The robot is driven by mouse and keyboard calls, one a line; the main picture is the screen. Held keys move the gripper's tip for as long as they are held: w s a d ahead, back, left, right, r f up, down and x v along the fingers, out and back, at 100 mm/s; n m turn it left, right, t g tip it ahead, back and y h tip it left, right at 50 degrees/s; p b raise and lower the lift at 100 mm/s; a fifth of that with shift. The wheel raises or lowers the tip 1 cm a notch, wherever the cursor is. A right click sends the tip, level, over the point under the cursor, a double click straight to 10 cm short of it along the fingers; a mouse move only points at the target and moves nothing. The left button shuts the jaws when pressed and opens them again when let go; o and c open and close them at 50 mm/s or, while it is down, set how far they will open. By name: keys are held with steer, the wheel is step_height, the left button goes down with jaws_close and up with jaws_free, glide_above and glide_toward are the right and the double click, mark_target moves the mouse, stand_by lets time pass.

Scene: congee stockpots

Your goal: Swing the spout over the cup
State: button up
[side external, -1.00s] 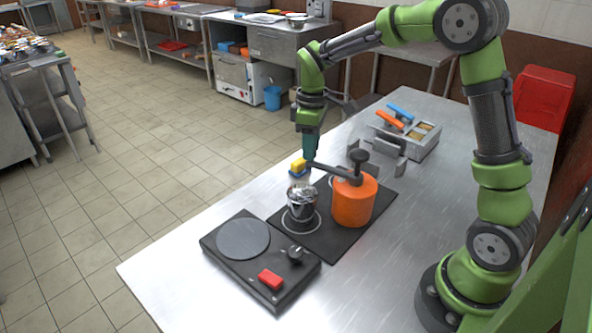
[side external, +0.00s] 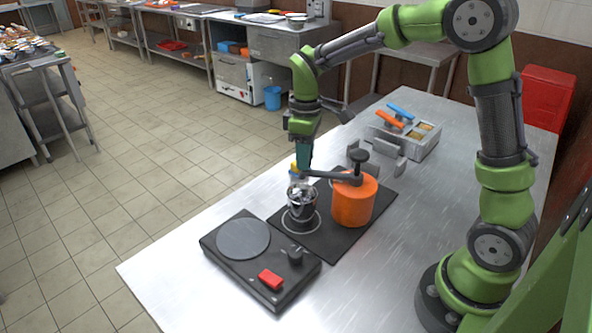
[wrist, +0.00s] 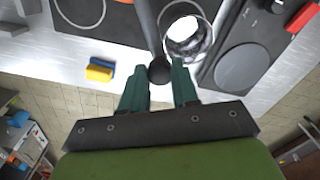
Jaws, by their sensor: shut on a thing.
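The orange pot (side external: 353,206) stands on a black mat (side external: 327,246). A dark grey spout (side external: 330,174) runs out from the pot's top to the left, with a round knob at its end. In the wrist view the spout (wrist: 147,30) comes down from the top to the knob between my fingers. My gripper (side external: 303,168) is shut on the spout's end; it also shows in the wrist view (wrist: 160,78). The metal cup (side external: 301,206) stands in a white ring on the mat, left of the pot. In the wrist view the cup (wrist: 184,36) is just right of the spout.
A black hot plate (side external: 243,240) with a red switch lies front left. A yellow and blue sponge (wrist: 100,70) is on the table's far side, partly hidden in the side view.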

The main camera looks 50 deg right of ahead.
steer(key=shift+s+a, duration=1.35)
steer(key=shift+a, duration=0.3)
steer(key=o, duration=0.6)
steer(key=shift+c, duration=0.2)
step_height(320, 180, up, 7)
stand_by(0.3)
